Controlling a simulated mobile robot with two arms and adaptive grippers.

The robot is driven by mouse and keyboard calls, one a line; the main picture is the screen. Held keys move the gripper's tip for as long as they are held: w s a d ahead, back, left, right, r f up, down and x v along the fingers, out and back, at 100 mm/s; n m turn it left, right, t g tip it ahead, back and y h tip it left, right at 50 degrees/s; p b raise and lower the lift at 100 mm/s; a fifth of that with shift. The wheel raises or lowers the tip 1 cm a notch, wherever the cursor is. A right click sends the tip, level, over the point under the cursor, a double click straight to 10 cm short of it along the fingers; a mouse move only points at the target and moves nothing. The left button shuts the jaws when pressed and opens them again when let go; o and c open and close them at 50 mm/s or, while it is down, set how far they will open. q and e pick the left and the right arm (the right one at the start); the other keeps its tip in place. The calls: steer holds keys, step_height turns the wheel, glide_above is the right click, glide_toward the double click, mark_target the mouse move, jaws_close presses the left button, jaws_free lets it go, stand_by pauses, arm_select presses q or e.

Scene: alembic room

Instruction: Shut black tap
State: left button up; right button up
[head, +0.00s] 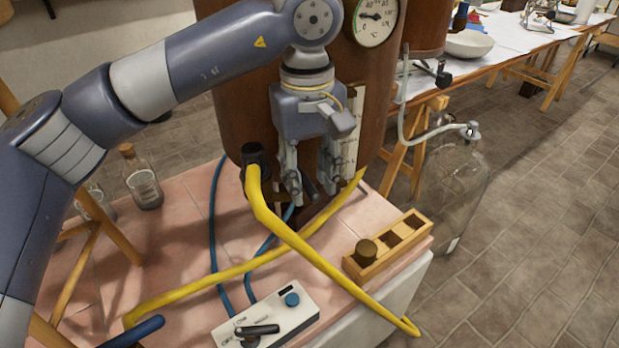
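My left gripper (311,194) hangs down in front of the brown copper vessel (235,110), with its two fingers apart. A small dark lever-like part (308,184), perhaps the black tap's handle, shows between and behind the fingertips. I cannot tell whether the fingers touch it, and the gripper hides much of what lies behind. Left of the gripper, a black fitting (255,157) sticks out of the vessel, with a yellow hose (285,232) running down from it. My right gripper is not in view.
A control box (268,318) with a blue knob and black lever stands on the pink tiled top (180,250). A wooden holder (385,250) is at right. Blue hoses and the yellow hose cross the space below the gripper. A large glass bottle (450,190) stands beyond.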

arm_select(q)
steer(key=shift+f, duration=0.15)
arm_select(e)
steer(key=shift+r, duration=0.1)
arm_select(q)
steer(key=shift+c, duration=0.6)
jaws_close()
